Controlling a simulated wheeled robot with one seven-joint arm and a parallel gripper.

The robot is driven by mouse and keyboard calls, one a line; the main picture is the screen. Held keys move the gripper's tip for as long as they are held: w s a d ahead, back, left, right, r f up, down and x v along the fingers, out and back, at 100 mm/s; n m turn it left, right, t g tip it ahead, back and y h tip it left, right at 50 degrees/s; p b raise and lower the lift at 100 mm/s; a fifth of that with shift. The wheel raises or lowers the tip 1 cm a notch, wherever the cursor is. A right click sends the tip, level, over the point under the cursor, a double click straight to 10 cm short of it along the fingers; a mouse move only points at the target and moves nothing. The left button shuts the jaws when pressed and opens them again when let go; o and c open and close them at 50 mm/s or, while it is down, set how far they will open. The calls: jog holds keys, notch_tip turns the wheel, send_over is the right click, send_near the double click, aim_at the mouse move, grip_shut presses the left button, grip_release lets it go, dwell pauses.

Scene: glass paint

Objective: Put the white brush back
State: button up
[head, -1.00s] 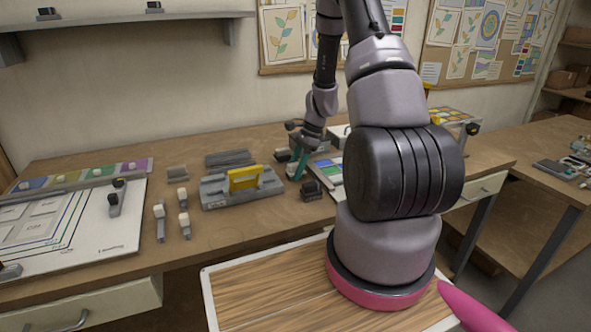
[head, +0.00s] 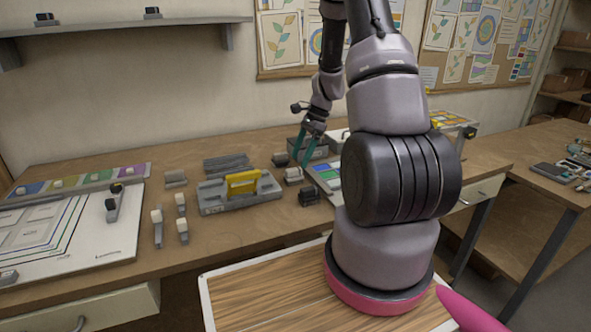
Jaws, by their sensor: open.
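My gripper (head: 309,160) has teal fingers that are apart and empty, above the back middle of the workbench. A small white-and-grey piece (head: 293,175) lies just below and left of the fingertips, apart from them. It may be the white brush, but it is too small to tell. A grey holder (head: 213,197) with a yellow block (head: 243,182) stands between these and my gripper.
Dark blocks (head: 309,196) stand near my gripper, with a grey box (head: 312,149) behind it. A colour palette (head: 327,172) lies to the right, partly hidden by my arm. A white drawing board (head: 75,240) and colour strip lie left. The bench front is clear.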

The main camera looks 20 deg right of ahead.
notch_tip(320, 180, up, 15)
jog(key=s+a+n+t, duration=0.1)
jog(key=s+a+n, duration=0.1)
jog(key=n, duration=0.1)
jog(key=s+a+r+n+t+h, duration=0.1)
jog(key=s+a+r+n+t, duration=0.2)
jog(key=s+r, duration=0.6)
jog(key=s+a+r+n+t+h, duration=0.1)
jog(key=s+a+r+n+t, duration=0.2)
jog(key=s+a+r+n, duration=0.2)
jog(key=s+r+n, duration=0.3)
jog(key=s, duration=0.2)
jog(key=shift+s+a+r+h, duration=0.3)
jog(key=shift+s+a+r, duration=0.05)
jog(key=shift+s+r, duration=0.05)
